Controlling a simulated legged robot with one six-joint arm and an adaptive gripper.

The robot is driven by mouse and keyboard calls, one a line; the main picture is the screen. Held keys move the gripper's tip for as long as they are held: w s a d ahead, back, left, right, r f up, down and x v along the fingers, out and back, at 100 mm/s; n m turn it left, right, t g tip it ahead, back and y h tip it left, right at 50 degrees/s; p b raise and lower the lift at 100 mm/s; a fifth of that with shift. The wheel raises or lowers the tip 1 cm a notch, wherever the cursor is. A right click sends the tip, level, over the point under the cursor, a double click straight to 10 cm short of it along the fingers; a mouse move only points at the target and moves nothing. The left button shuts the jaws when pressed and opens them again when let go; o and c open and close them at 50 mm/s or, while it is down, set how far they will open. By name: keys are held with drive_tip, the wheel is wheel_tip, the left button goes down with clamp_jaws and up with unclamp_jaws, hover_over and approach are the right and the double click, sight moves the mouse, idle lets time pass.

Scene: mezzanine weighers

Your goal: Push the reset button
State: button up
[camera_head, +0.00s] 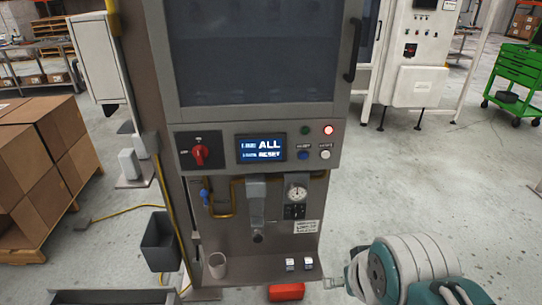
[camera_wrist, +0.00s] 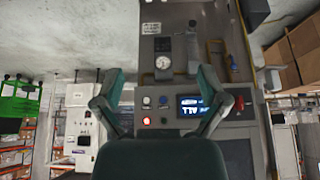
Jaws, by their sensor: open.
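The machine's control panel (camera_head: 255,148) faces me in the head view. It carries a lit screen (camera_head: 261,148) reading "ALL RESET" with smaller unclear text. Right of the screen are a green button (camera_head: 305,130), a lit red one (camera_head: 328,129), a blue one (camera_head: 303,155) and a white one (camera_head: 325,154). Their small labels are unreadable, so I cannot tell which is reset. The wrist view shows the panel upside down, with the white button (camera_wrist: 146,101) and lit red button (camera_wrist: 146,120) between my fingers. My gripper (camera_wrist: 160,80) is open and empty, apart from the panel.
A red rotary switch (camera_head: 201,154) is left of the screen. A gauge (camera_head: 297,193) and pipes sit below the panel. A black handle (camera_head: 353,50) juts from the door above. Cardboard boxes (camera_head: 45,165) stand at left.

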drive_tip(key=shift+c, duration=0.2)
clamp_jaws()
idle(1.1)
